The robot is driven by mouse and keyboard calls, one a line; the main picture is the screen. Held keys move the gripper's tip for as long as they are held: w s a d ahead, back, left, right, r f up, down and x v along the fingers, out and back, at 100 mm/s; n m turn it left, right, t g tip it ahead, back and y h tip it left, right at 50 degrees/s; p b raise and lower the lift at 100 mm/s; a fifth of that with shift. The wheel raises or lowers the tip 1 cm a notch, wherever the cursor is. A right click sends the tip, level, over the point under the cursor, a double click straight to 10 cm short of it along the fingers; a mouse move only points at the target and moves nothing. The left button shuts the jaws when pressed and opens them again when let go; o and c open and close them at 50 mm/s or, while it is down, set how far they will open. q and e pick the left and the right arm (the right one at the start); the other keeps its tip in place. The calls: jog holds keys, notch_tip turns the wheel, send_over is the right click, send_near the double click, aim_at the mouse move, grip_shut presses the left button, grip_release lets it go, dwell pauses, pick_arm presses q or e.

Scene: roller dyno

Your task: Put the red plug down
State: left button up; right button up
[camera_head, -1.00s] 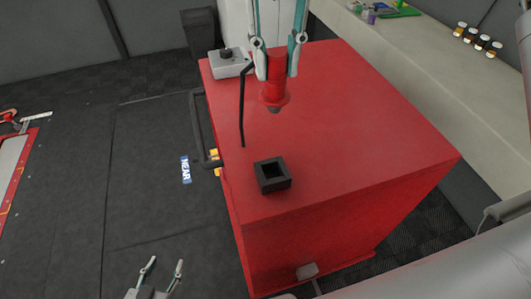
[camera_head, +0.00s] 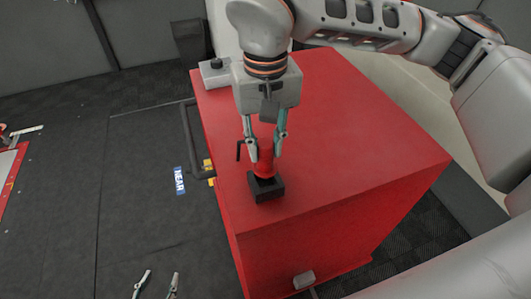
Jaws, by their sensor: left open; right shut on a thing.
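The red plug (camera_head: 264,161) is held upright between the fingers of my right gripper (camera_head: 265,150), which is shut on it. The plug's lower end is at the black square holder (camera_head: 268,190) on top of the red cabinet (camera_head: 350,130). I cannot tell whether its tip is inside the holder's opening or just above it. My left gripper (camera_head: 156,284) is open and empty at the bottom edge of the view, over the dark floor.
A grey box with a black knob (camera_head: 216,70) stands at the cabinet's back left corner. A dark handle (camera_head: 192,140) sticks out from the cabinet's left side. A thin black rod shows beside the plug. Most of the cabinet top to the right is clear.

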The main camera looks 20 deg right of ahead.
aim_at(266, 157)
notch_tip(266, 157, down, 3)
dwell(0.3)
jog(key=shift+f, duration=0.1)
jog(key=shift+f, duration=0.25)
jog(key=o, duration=0.9)
